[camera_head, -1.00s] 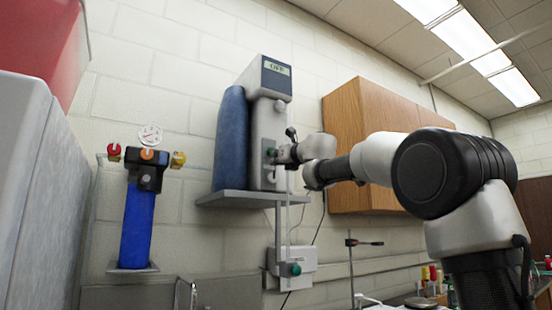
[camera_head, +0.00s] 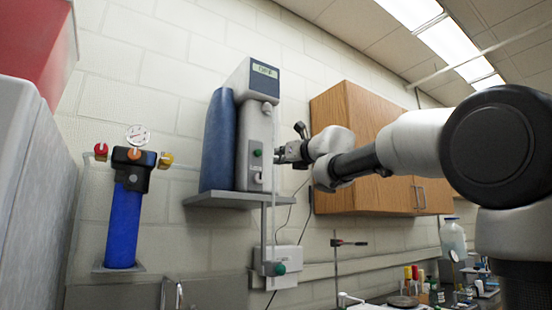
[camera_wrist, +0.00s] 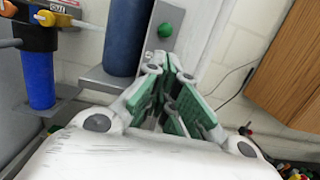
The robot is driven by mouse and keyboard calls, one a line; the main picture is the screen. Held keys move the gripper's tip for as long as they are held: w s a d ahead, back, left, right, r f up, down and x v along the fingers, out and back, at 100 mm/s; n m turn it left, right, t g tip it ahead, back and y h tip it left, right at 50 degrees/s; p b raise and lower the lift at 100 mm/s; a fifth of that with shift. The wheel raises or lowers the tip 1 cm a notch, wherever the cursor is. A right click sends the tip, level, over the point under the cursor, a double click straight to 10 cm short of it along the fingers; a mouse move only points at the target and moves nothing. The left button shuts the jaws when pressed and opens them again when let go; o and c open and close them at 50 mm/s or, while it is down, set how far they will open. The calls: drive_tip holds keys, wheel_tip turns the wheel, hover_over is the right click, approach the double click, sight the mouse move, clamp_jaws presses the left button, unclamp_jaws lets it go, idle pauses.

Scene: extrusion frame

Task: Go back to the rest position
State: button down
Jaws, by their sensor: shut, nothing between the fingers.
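My gripper (camera_head: 283,153) is just right of the grey wall unit (camera_head: 257,140), in front of the wall. In the wrist view my gripper (camera_wrist: 172,65) shows green-padded fingers drawn together with nothing held. The grey unit has a small display on top, too small to read surely, and a green button (camera_head: 257,153) on its front. The green button also shows in the wrist view (camera_wrist: 165,30), just beyond the fingertips in the picture. I cannot tell the exact gap between fingers and unit.
The unit and a blue cylinder (camera_head: 217,140) stand on a wall shelf (camera_head: 215,200). A blue filter (camera_head: 124,225) with coloured knobs is at left. A wooden cabinet (camera_head: 350,160) hangs behind my arm. A stand (camera_head: 337,260) and several bottles are low right.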

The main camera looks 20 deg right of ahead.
idle(0.6)
drive_tip(key=w+d+f+m+g+h, duration=0.2)
drive_tip(key=d+f+m+h, duration=0.55)
drive_tip(key=m, duration=0.65)
drive_tip(key=s+d+f+m+g+h, duration=0.1)
drive_tip(key=s+d+f+m+g, duration=0.25)
drive_tip(key=f+m, duration=0.5)
drive_tip(key=s+d+f+m+g+h, duration=0.15)
drive_tip(key=s+d+f+m, duration=0.35)
drive_tip(key=f, duration=0.6)
drive_tip(key=s+a+f+m+g+y, duration=0.2)
drive_tip(key=s+f+m, duration=0.4)
drive_tip(key=s+f, duration=0.6)
drive_tip(key=s+a+f+m+g+y, duration=0.2)
drive_tip(key=s+f+m+g, duration=0.3)
drive_tip(key=s+f, duration=0.7)
drive_tip(key=shift+s+f+m+g, duration=0.25)
drive_tip(key=shift+s+m, duration=0.2)
drive_tip(key=shift+s, duration=2.5)
